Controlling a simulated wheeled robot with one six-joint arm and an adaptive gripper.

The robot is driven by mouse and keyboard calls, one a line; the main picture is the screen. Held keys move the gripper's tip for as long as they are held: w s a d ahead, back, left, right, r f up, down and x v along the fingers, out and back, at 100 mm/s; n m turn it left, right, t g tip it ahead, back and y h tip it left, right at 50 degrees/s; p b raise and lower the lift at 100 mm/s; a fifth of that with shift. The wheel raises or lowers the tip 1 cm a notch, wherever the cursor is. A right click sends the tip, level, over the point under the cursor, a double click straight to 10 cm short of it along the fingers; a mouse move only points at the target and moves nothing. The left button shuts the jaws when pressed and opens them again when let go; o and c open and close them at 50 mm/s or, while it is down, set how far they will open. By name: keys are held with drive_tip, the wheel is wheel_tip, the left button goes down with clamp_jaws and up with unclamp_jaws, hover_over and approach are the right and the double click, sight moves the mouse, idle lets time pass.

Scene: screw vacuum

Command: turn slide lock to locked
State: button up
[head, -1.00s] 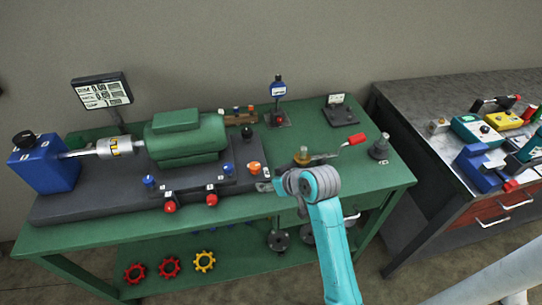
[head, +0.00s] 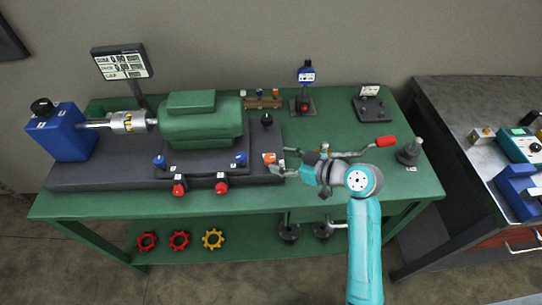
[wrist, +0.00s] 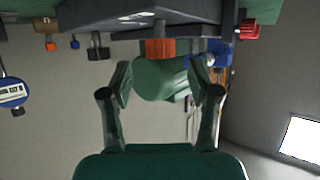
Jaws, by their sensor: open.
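An orange block (head: 269,158), which looks like the slide lock's handle, sits at the right end of the dark machine base (head: 110,178). In the wrist view the orange block (wrist: 160,48) is ahead of my gripper (wrist: 160,82), centred between the fingers. My gripper (head: 287,162) is open and empty just right of the orange block in the head view. From these views I cannot tell whether it touches the block. The lock's marking is too small to read.
A green motor (head: 200,120) and a blue box (head: 62,131) stand on the base. Red knobs (head: 221,188) line its front edge, and a black knob (head: 267,121) stands behind the orange block. A red-handled lever (head: 386,141) lies behind my arm.

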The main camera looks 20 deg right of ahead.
sight(270, 158)
drive_tip(key=shift+x, duration=2.5)
